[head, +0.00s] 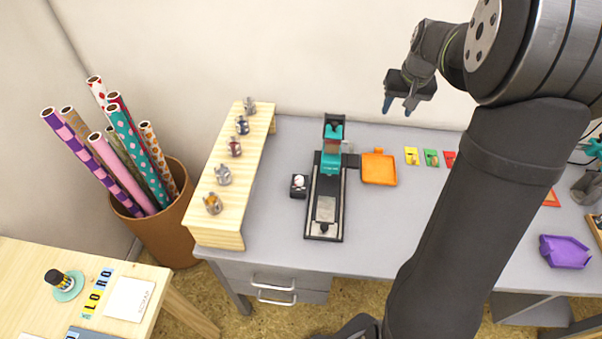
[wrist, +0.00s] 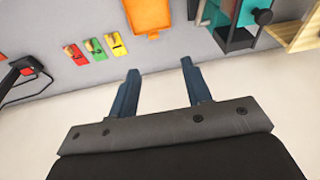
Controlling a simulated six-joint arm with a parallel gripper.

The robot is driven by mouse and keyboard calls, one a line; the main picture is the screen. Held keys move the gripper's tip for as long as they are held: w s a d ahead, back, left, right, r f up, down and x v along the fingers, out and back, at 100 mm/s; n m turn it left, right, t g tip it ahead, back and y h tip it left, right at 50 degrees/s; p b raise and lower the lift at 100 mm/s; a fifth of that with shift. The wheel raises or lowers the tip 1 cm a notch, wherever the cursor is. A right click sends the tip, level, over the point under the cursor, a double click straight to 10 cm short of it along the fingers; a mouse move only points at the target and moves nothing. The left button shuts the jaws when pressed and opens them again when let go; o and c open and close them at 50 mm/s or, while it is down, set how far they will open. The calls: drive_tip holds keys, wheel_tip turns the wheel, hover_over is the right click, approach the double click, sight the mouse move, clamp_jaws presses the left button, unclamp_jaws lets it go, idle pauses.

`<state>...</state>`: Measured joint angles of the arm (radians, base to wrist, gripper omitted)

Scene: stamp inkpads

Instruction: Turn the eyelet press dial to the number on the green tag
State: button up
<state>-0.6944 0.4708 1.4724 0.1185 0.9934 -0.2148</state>
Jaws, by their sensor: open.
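The eyelet press (head: 330,175), teal and black on a long dark base, stands on the grey desk; part of it also shows at the top of the wrist view (wrist: 243,22). A small black block with a round white top (head: 299,185), perhaps the dial, sits left of the press base; its numbers are too small to read. The green tag (head: 431,158) lies between a yellow and a red tag right of the press, and also shows in the wrist view (wrist: 95,48); its number is not legible. My gripper (head: 399,107) is open and empty, raised above the tags near the wall.
An orange tray (head: 378,169) lies right of the press. A wooden rack (head: 233,170) with several small metal pieces stands left. A purple tray (head: 564,251) lies far right.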

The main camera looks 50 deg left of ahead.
drive_tip(key=shift+n+g+h, duration=0.3)
drive_tip(key=shift+g+h, duration=0.1)
drive_tip(key=shift+h, duration=0.2)
drive_tip(key=s+a, duration=0.2)
drive_tip(key=s, duration=0.2)
drive_tip(key=s+a+f, duration=0.1)
drive_tip(key=s+a, duration=0.2)
drive_tip(key=s, duration=0.1)
drive_tip(key=s+a+f, duration=0.1)
drive_tip(key=s+a, duration=0.2)
drive_tip(key=s, duration=0.1)
drive_tip(key=shift+s+f, duration=0.15)
drive_tip(key=h, duration=0.1)
hover_over(299, 178)
drive_tip(key=f, duration=0.2)
wheel_tip(299, 178, down, 17)
drive_tip(key=shift+f, duration=0.1)
drive_tip(key=shift+c, duration=0.3)
drive_tip(key=shift+n, duration=0.3)
clamp_jaws()
